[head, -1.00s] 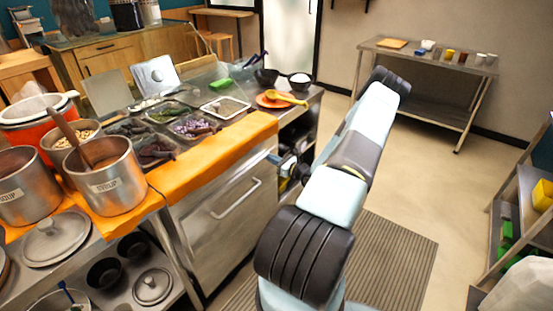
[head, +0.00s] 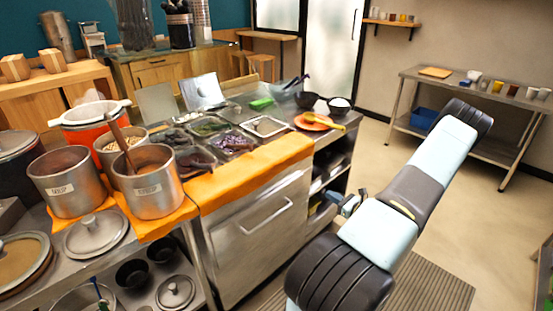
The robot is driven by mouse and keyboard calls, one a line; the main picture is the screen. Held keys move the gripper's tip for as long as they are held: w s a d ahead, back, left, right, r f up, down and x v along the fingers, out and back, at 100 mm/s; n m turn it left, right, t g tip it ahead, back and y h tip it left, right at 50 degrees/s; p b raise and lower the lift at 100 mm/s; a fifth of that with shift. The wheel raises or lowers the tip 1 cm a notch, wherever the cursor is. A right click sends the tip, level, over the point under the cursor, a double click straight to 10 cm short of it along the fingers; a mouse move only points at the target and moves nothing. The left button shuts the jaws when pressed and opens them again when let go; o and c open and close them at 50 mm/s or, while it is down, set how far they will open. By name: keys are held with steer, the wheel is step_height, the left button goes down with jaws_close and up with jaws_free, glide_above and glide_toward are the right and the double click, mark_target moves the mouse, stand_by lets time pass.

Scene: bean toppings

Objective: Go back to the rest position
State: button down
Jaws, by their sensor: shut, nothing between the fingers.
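My arm rises at the right of the head view, bent over the floor in front of the counter. My gripper (head: 348,205) shows in part beside the arm, near the counter's right end and below its top. It is shut and empty. The arm hides part of it. Whether it touches the counter front cannot be told.
The counter (head: 250,240) holds topping pans, an orange plate (head: 314,121) with a yellow spoon, and dark bowls (head: 306,100). Steel pots (head: 152,187) stand at the left. A steel table (head: 420,84) stands at the back right. Floor between is clear.

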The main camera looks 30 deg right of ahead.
steer(key=shift+r, duration=0.1)
steer(key=w+a+r+n+g+y, duration=0.1)
steer(key=a+r+n+g+y, duration=0.4)
steer(key=a+r+n+g, duration=1.4)
steer(key=s+a+r+n+t+h, duration=0.2)
steer(key=s+a+r, duration=0.4)
steer(key=r, duration=0.3)
steer(key=s+a+r+n+t+h, duration=0.2)
steer(key=s+a+r+n+h, duration=0.2)
steer(key=r, duration=0.6)
steer(key=s+a+r+n+t+h, duration=0.3)
steer(key=s+a+r+n, duration=0.5)
steer(key=s+a+r, duration=0.1)
steer(key=shift+s+r+h, duration=0.25)
steer(key=shift+s+h, duration=0.05)
steer(key=shift+s, duration=0.45)
steer(key=shift+d, duration=0.1)
